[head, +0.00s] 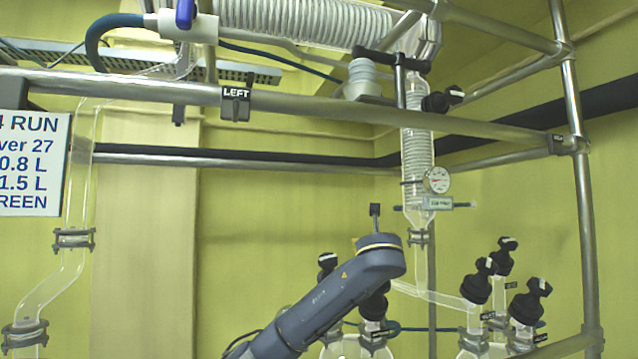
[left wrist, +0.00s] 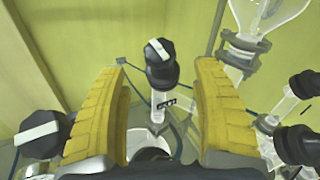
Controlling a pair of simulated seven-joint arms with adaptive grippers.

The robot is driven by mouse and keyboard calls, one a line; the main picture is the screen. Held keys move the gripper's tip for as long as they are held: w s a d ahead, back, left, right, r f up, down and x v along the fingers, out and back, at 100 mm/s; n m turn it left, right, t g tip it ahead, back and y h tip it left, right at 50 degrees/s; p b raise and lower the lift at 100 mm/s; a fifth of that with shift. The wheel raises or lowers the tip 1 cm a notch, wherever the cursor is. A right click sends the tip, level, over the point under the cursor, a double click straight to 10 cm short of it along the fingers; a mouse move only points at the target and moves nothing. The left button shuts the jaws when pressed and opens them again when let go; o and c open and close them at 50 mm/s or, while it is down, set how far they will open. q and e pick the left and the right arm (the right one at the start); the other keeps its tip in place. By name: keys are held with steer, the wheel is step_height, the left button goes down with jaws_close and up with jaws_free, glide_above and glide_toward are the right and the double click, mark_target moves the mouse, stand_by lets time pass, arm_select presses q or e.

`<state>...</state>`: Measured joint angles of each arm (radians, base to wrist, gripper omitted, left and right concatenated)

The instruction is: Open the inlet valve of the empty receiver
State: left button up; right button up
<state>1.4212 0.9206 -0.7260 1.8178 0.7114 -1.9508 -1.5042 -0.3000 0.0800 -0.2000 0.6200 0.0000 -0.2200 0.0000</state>
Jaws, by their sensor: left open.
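My left gripper (left wrist: 162,75) is open, with a yellow ribbed finger on each side of the left wrist view. A black valve knob (left wrist: 161,50) with a white bar shows between the fingertips, with gaps on both sides. I cannot tell how deep it sits between them. Its glass stem (left wrist: 157,108) carries a small dark label. In the head view, my left arm covers its gripper. Black valves (head: 327,262) and (head: 374,305) show beside my arm, partly hidden. The receivers are mostly cut off, so their contents cannot be told. My right gripper is out of sight.
Several more black valves (head: 530,301) stand on glass necks at right. Another knob (left wrist: 42,134) is close outside the left finger, and one (left wrist: 297,145) is at right. A glass column with a gauge (head: 437,180) and metal frame rails (head: 300,104) are behind and above.

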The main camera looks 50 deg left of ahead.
arm_select(q)
steer(key=v, duration=0.9)
steer(key=s+a+r+n+g+y, duration=0.2)
steer(key=a+r+n, duration=0.9)
steer(key=a+r, duration=0.6)
steer(key=shift+a+r+g+y, duration=0.2)
steer(key=shift+a+g+y, duration=0.3)
steer(key=shift+a+g, duration=0.55)
steer(key=shift+d, duration=0.2)
